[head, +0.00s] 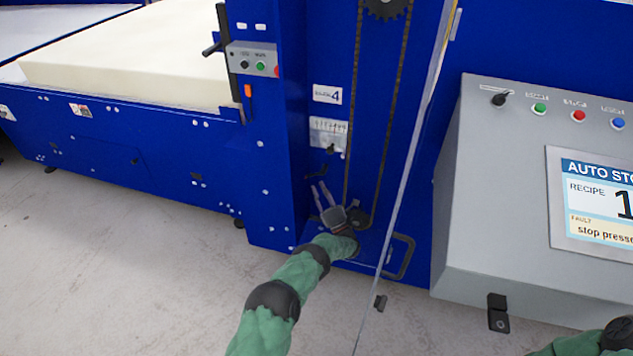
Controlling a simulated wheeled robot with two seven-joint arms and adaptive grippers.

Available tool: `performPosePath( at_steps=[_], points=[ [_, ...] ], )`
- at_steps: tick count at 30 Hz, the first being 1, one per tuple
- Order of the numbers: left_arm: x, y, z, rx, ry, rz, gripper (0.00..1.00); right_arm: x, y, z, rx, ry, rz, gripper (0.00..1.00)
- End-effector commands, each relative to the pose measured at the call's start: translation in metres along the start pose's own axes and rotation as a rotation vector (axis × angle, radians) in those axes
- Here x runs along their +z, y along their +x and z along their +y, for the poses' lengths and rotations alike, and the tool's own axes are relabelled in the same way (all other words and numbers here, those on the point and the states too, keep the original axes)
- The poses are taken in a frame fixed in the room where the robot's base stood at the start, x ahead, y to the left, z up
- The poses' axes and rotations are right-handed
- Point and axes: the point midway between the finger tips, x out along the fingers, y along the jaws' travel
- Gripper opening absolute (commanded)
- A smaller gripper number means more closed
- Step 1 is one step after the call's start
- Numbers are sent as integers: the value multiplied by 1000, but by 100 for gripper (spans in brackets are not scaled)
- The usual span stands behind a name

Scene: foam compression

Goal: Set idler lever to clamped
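A small dark lever (318,172) sticks out of the blue machine column, below the scale plate; it looks like the idler lever, but it is too small to read its setting. My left gripper (318,187) is just below it, with its two pale fingers apart and pointing up toward it. Nothing shows between the fingers, and I cannot tell if they touch the lever. The lower chain sprocket (359,217) is just right of the gripper and partly hidden by it. My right gripper is out of view; only part of that arm shows at the bottom right.
A chain (396,100) runs down the column behind a clear guard with a pale edge (410,165). A handle (402,257) sits low on the guard. A grey control console (455,200) stands at right. A foam block (130,55) lies at left.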

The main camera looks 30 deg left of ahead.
Motion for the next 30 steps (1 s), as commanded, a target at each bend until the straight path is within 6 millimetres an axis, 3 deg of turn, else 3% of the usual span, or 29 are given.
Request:
performPosePath(
  at_steps=[3,9,20,23,30],
  points=[
    [-1,19,0,2,0,0,28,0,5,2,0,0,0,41],
    [0,36,0,-1,1,-1,28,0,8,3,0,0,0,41],
    [0,40,0,-1,1,-1,28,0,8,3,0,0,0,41],
    [0,40,0,-1,1,-1,0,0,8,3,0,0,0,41],
    [0,40,0,-1,0,1,0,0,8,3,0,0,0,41]
  ],
)
